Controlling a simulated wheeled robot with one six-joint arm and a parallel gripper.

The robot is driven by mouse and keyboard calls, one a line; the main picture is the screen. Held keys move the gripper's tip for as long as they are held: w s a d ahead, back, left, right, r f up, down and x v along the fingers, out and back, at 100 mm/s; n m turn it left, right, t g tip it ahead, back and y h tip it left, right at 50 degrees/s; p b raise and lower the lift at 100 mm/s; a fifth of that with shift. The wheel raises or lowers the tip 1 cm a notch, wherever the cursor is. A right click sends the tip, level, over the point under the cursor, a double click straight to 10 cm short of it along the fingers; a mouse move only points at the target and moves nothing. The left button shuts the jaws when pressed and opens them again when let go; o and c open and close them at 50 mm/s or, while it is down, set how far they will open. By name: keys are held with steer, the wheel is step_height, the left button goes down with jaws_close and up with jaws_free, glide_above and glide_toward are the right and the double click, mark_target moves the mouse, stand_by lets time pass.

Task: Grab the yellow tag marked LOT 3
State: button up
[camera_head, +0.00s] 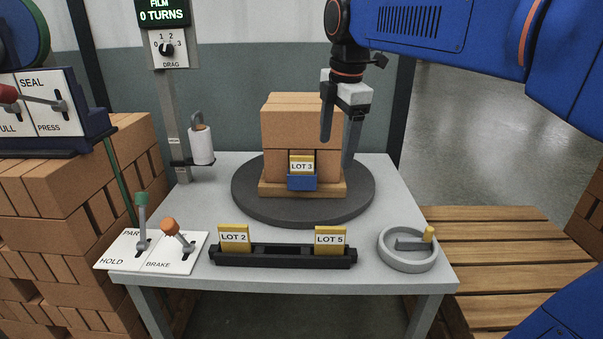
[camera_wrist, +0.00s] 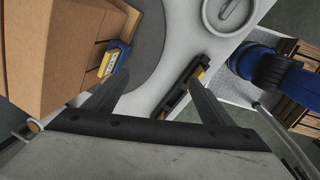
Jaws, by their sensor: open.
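The yellow tag marked LOT 3 (camera_head: 301,165) stands upright in a blue holder (camera_head: 302,182) at the front of a stack of bricks (camera_head: 290,122). The stack rests on a small wooden pallet on a dark round turntable (camera_head: 250,204). In the wrist view the yellow tag (camera_wrist: 107,64) shows near the left finger, partly in the blue holder (camera_wrist: 120,57). My gripper (camera_head: 338,150) is open and empty. It is at the right side of the stack, its fingers pointing down, apart from the tag.
A black rack (camera_head: 285,258) at the front holds yellow tags LOT 2 (camera_head: 234,238) and LOT 5 (camera_head: 329,239). A grey handwheel (camera_head: 408,262) stands at the right front, levers (camera_head: 170,228) at the left front. A post with a film roll (camera_head: 201,146) stands left of the turntable.

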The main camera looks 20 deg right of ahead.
mark_target(302, 157)
steer(key=w+a+r+n+g, duration=0.1)
steer(key=w+a+r+n, duration=0.15)
steer(key=w+n, duration=0.45)
steer(key=w+a+r+n+g, duration=0.1)
steer(key=w+r+n, duration=0.3)
steer(key=w+n, duration=0.3)
steer(key=shift+m, duration=0.3)
steer(key=f, duration=1.6)
steer(key=shift+w+f, duration=0.2)
steer(key=shift+f, duration=0.15)
steer(key=c, duration=1.2)
